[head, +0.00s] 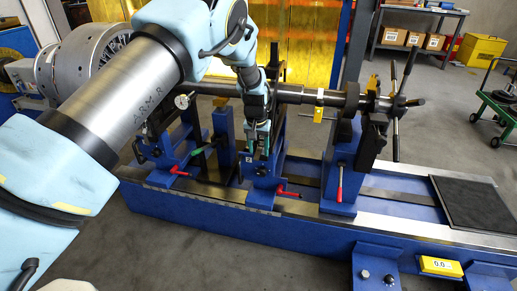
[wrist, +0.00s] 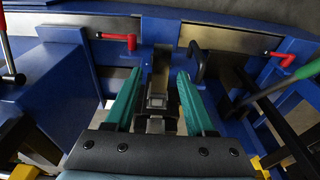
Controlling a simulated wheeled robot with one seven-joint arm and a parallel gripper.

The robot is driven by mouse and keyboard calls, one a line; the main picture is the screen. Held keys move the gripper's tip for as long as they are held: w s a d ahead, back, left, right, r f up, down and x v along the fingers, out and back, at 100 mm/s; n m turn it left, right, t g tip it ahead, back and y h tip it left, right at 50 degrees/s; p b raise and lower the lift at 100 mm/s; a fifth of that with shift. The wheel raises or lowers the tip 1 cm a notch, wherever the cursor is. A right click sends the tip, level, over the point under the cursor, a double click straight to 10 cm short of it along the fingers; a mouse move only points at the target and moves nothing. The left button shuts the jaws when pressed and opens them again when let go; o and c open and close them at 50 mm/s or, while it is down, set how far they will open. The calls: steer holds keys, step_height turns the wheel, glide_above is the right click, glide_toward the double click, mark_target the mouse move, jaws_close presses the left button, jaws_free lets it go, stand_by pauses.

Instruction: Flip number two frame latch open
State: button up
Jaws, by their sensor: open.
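The middle blue frame (head: 262,176), with a small plate that seems to read 2, stands on the blue bed under the shaft. My gripper (head: 258,153) points down at the upper front of this frame. In the wrist view my gripper (wrist: 157,75) is open, its teal fingers on either side of a small grey metal piece (wrist: 157,88) that appears to be the latch. Gaps show between the piece and both fingers, so it is not gripped. Its lower end is partly hidden by my gripper body.
A red-handled lever (head: 288,193) sticks out low on the middle frame, and another (head: 340,185) on the right frame. In the wrist view a green-handled lever (wrist: 305,71) lies to the right and a black hook-shaped handle (wrist: 197,60) close to the right finger. The shaft (head: 290,95) runs above.

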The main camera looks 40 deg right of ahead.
mark_target(257, 155)
steer(key=shift+r, duration=0.1)
step_height(257, 155, up, 10)
steer(key=s+a, duration=0.1)
steer(key=shift+a+r+b, duration=0.2)
steer(key=shift+a+b, duration=0.05)
steer(key=shift+b, duration=0.1)
stand_by(0.4)
steer(key=w+a+r+n+p, duration=0.2)
steer(key=w+a+r, duration=0.2)
steer(key=a, duration=0.5)
steer(key=w+a+r+n+p, duration=0.15)
steer(key=w+a+r, duration=0.25)
steer(key=a, duration=0.6)
steer(key=w+a+r+n+p, duration=0.2)
steer(key=w+a+r, duration=0.2)
steer(key=a, duration=0.5)
steer(key=s+a+r+n+p, duration=0.1)
steer(key=s+a+r, duration=0.1)
steer(key=a, duration=0.7)
steer(key=s+a+r+n+y+p, duration=0.1)
steer(key=s+a+r+n+p, duration=0.1)
steer(key=s+a, duration=0.3)
steer(key=s+a+r+n+p, duration=0.1)
steer(key=s+a+r, duration=0.3)
steer(key=a, duration=1)
steer(key=shift+s+n+t+p, duration=0.15)
steer(key=shift+n+t+p, duration=0.2)
steer(key=shift+p, duration=0.35)
